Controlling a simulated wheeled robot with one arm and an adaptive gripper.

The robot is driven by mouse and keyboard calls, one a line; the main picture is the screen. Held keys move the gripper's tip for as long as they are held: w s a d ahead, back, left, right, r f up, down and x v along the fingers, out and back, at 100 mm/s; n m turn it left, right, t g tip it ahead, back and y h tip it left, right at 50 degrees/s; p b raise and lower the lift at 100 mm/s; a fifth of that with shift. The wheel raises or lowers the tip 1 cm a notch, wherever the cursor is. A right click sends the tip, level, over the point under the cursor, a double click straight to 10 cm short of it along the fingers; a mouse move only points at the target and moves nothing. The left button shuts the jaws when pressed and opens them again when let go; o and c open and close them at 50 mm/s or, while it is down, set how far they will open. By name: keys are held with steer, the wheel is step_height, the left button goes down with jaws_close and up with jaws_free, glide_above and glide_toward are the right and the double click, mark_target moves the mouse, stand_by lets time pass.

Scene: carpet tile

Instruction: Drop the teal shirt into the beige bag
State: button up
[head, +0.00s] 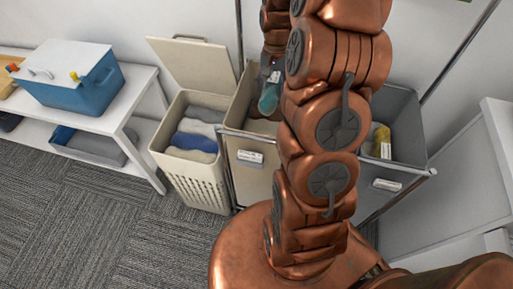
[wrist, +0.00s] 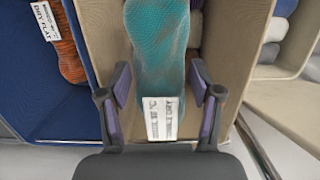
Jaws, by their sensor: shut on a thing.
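The teal shirt (wrist: 158,45) is a rolled, textured bundle between my gripper's (wrist: 160,80) two fingers in the wrist view. A white printed tag shows at its near end. In the head view the shirt (head: 269,99) hangs below my gripper (head: 273,72), over the mouth of the beige bag. The beige bag (head: 246,177) is the cloth compartment with a white label, beside the slatted basket. My arm hides its right part. In the wrist view the bag's beige wall (wrist: 108,25) lies behind and around the shirt. I cannot tell how deep the shirt is.
A cream slatted basket (head: 190,178) with an open lid holds folded cloths, left of the bag. A grey bag (head: 405,120) with a yellow item stands right. A blue bag (wrist: 75,100) with an orange item adjoins the beige one. A white bench (head: 110,118) carries a blue cooler (head: 75,88).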

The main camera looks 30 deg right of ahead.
steer(key=o, duration=1.3)
steer(key=shift+o, duration=0.2)
